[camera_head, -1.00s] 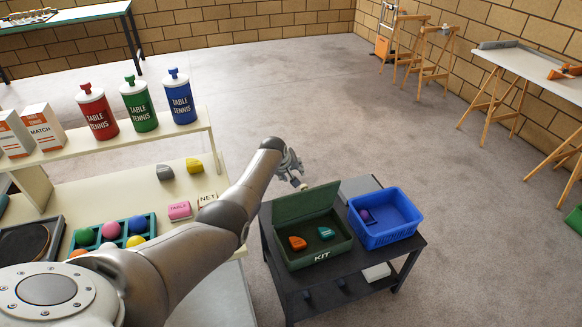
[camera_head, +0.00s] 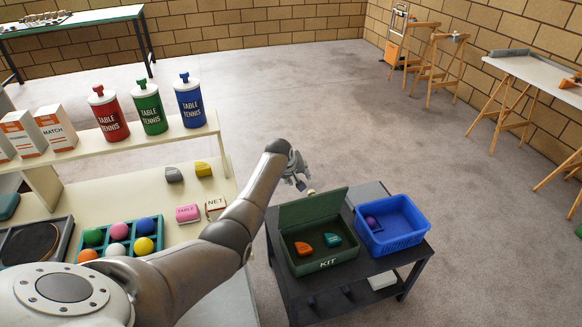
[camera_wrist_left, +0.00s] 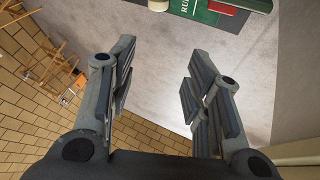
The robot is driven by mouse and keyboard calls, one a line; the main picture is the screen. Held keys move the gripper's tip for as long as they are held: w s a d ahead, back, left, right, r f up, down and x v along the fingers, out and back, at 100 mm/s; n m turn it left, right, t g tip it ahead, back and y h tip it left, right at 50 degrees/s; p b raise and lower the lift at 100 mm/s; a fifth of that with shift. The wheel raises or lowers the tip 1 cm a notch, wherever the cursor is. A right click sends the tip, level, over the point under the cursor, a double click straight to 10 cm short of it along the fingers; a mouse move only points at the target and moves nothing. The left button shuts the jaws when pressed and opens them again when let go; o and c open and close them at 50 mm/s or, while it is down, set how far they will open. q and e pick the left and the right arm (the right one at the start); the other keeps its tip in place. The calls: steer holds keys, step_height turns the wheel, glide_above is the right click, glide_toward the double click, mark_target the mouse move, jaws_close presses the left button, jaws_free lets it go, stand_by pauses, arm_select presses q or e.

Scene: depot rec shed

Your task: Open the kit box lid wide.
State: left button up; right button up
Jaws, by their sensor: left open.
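The green kit box (camera_head: 327,262) stands on a dark low table, its front marked KIT. A green lettered surface shows at that view's top edge. My right gripper is not in view.
A blue basket (camera_head: 390,240) with a purple item stands right of the kit box on the dark table (camera_head: 410,257). On the left, a cream bench holds a ball tray (camera_head: 120,240), small blocks and a shelf with table tennis bottles (camera_head: 148,109).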

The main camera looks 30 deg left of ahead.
arm_select(q)
steer(key=v, duration=0.9)
steer(key=shift+s+r, duration=0.15)
steer(key=shift+r, duration=0.1)
